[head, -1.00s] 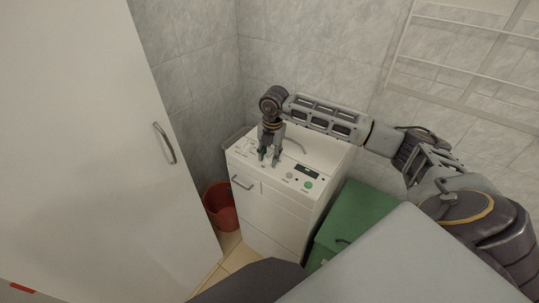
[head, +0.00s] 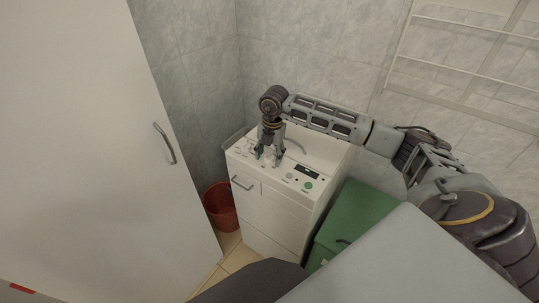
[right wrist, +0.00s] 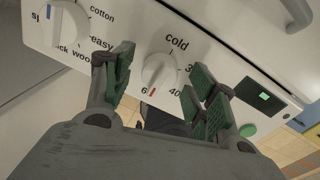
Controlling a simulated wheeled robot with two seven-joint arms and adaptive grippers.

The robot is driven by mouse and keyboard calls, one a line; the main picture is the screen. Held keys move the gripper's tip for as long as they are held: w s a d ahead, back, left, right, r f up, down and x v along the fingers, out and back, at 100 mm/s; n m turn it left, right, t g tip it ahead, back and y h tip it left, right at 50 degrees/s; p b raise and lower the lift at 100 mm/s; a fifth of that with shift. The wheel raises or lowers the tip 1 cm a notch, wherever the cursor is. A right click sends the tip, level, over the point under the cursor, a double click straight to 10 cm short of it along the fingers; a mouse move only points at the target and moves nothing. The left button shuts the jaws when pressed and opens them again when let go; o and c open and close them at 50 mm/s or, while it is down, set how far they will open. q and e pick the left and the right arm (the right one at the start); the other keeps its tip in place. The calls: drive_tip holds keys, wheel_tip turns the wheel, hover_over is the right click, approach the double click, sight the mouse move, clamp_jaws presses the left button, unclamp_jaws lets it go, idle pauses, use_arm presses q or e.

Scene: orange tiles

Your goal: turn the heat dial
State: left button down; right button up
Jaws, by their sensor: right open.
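The heat dial (right wrist: 159,71) is a round white knob with a red mark at its lower edge, in the right wrist view. "Cold" is printed above it and "40" to its lower right. The red mark sits at the bottom, beside a partly hidden label starting with 6. My right gripper (right wrist: 161,78) is open, with a green-padded finger on either side of the dial and gaps visible; I cannot tell whether it touches it. In the head view my right gripper (head: 268,158) points down at the panel and hides the dial. My left gripper is out of view.
A second white dial (right wrist: 66,24) with a blue mark and fabric labels is to the left. A small display (right wrist: 265,96) and green button (right wrist: 248,130) are on the right. The white washing machine (head: 275,217) stands between a red bucket (head: 220,207) and a green box (head: 352,219).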

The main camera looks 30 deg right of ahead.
sight(272, 157)
wheel_tip(272, 157, up, 12)
drive_tip(key=shift+s+d, duration=0.25)
drive_tip(key=shift+s, duration=0.05)
idle(0.4)
drive_tip(key=shift+f, duration=0.15)
